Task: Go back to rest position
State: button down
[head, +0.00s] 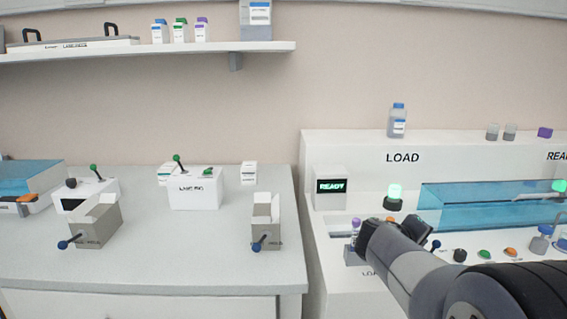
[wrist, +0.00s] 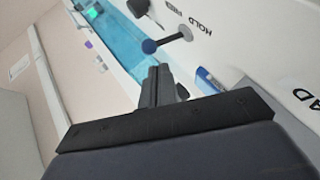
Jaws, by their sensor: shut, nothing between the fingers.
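My gripper (wrist: 160,75) shows in the wrist view with its narrow dark fingers together and nothing between them. Just beyond the fingertips, apart in the picture, is a lever with a blue ball (wrist: 150,46) beside the label HOLD FREE. In the head view my arm reaches in from the lower right over the front of the white LOAD station (head: 345,150). The dark end of my arm hides part of the panel there, and the fingertips cannot be made out. A purple-capped tube (head: 355,224) stands just left of it.
A blue trough (head: 480,205) runs right. Black, green and orange knobs (head: 484,254) line the front. The left bench (head: 150,255) holds boxes with levers; a shelf (head: 150,50) hangs above.

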jog(key=shift+w+a+f+n+t+h+b, duration=0.2)
jog(key=shift+a+f+t+h+b, duration=0.25)
jog(key=shift+b, duration=0.6)
jog(key=shift+w+a+f+n+t+h+b, duration=0.2)
jog(key=shift+a+h+b, duration=0.3)
jog(key=shift+b, duration=0.55)
jog(key=shift+a+f+n+t+h+b, duration=0.25)
jog(key=shift+f+n+t+h+b, duration=0.25)
jog(key=shift+b, duration=0.35)
jog(key=v, duration=0.2)
jog(key=p+v, duration=0.1)
jog(key=v, duration=0.2)
jog(key=r+p+v, duration=0.1)
jog(key=v, duration=0.1)
jog(key=shift+s+a+r, duration=0.1)
jog(key=shift+s+a, duration=0.05)
jog(key=shift+a, duration=0.1)
jog(key=shift+p+v, duration=0.3)
jog(key=shift+v, duration=0.65)
jog(key=shift+d+g, duration=0.1)
jog(key=shift+g, duration=0.15)
